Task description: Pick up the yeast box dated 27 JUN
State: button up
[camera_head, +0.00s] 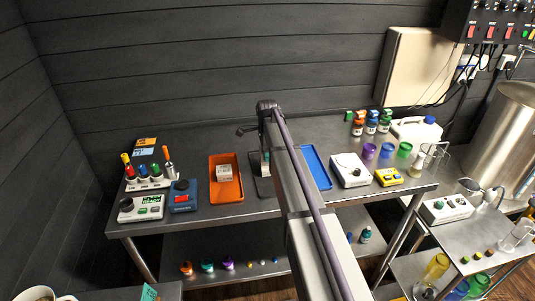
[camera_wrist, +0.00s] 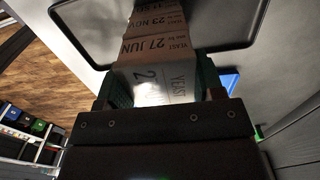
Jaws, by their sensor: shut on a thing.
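In the wrist view, my gripper (camera_wrist: 163,88) is shut on a pale yeast box (camera_wrist: 150,70), with a green-padded finger on each side of it. One face of this box reads YEAST 27 JUN; the brighter face nearer the camera reads YEAST and a 2, the rest hidden by my gripper. Beyond it, a yeast box marked 23 NOV (camera_wrist: 155,24) and another with a partly cut-off label stand in line. A dark tray (camera_wrist: 85,30) lies around them.
An orange tray (camera_head: 226,191) with a pale box (camera_head: 223,173) lies to the left. A blue tray (camera_head: 316,168) lies to the right, partly behind my arm. A white scale (camera_head: 349,170), a blue device (camera_head: 183,196) and several small bottles stand elsewhere on the steel table (camera_head: 200,146).

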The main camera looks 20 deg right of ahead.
jog(key=shift+c, duration=0.8)
